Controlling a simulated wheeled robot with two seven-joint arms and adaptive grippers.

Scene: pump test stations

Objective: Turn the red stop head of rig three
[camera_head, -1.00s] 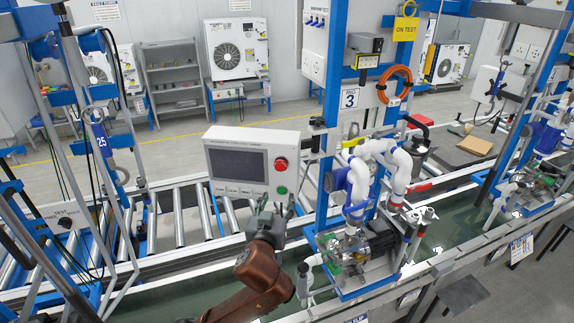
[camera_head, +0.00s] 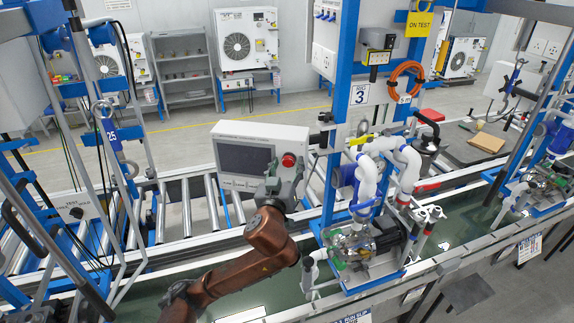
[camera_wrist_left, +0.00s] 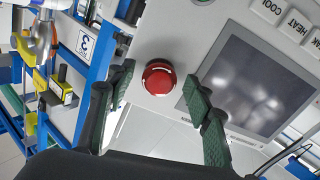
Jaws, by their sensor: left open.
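The red stop head (camera_head: 289,160) is a round knob at the right side of the grey control box (camera_head: 228,133) with a dark screen, beside the post with the number 3 sign (camera_head: 360,94). My left gripper (camera_head: 285,180) is open just in front of it, and its fingers stand below and beside the head in the head view. In the left wrist view the red head (camera_wrist_left: 158,78) lies between and beyond the two open green-padded fingers (camera_wrist_left: 158,92), and no contact shows. The box's lower buttons are partly hidden by the gripper in the head view. My right gripper is not in view.
White pipes (camera_head: 368,180) and a pump on a blue frame stand right of the box. A roller conveyor (camera_head: 180,215) runs behind my arm. A blue post (camera_head: 340,120) stands close to the box's right side.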

